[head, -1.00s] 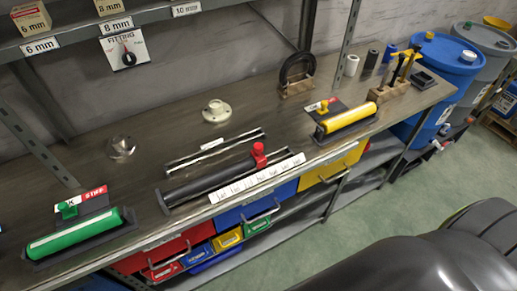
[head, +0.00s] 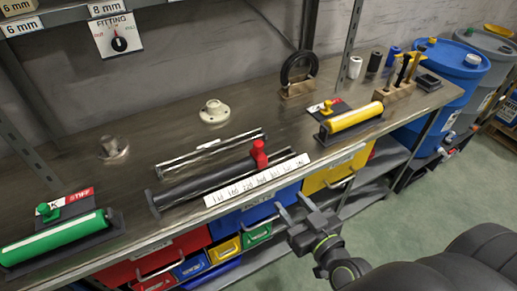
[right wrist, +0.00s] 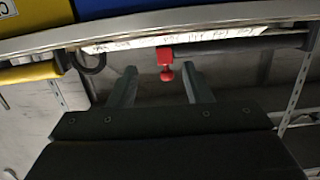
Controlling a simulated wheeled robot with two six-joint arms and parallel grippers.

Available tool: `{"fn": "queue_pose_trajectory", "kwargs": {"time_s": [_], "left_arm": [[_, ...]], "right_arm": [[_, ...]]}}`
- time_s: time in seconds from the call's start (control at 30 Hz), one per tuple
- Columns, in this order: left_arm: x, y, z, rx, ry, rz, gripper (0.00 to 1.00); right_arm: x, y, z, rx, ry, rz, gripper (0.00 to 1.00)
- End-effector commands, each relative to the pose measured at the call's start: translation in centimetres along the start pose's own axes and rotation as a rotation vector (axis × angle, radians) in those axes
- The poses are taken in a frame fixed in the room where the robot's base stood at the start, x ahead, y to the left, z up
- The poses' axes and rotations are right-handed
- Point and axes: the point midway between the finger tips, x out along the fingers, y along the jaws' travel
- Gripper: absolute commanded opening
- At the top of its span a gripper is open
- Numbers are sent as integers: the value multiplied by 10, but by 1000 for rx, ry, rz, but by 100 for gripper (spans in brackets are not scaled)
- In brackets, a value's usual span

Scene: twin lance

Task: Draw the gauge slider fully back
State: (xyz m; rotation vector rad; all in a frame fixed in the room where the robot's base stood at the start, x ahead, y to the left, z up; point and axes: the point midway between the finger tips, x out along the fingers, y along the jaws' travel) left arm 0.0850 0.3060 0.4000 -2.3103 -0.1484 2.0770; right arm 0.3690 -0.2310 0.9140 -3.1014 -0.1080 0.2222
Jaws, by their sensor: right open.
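The gauge slider is a red block with a knob (head: 259,153) on a dark rail (head: 200,187), toward the rail's right end. A white numbered scale strip (head: 257,180) runs along the rail's front. In the right wrist view the red slider (right wrist: 166,62) shows beyond and between my fingertips, with the scale (right wrist: 175,38) behind it. My right gripper (head: 297,209) is open and empty, in front of the bench edge, below and to the right of the slider, apart from it. My left gripper is not in view.
A green cylinder (head: 52,239) sits at the left and a yellow cylinder (head: 354,117) at the right of the bench. Coloured drawers (head: 262,211) hang under the front edge. A round cream fitting (head: 214,112) stands behind the rail. Blue barrel (head: 454,75) is at the far right.

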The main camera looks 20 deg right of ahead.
Motion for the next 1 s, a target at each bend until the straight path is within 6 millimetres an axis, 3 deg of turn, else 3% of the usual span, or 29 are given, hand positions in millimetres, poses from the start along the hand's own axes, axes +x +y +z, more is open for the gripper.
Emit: {"fn": "queue_pose_trajectory", "kwargs": {"time_s": [0.1,0.2,0.43,0.67,0.7,1.0], "left_arm": [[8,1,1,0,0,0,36],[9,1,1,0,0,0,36],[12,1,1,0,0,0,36],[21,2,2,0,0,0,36],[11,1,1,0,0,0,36],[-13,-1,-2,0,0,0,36]], "right_arm": [[-13,-3,-36,-20,88,-5,45],[-21,-5,-54,-31,126,-8,45],[-16,-7,-62,-38,147,-13,45],[8,-7,-65,-38,147,-10,45],[15,-7,-71,-37,144,-10,45],[71,-8,-79,-37,143,-10,45]]}}
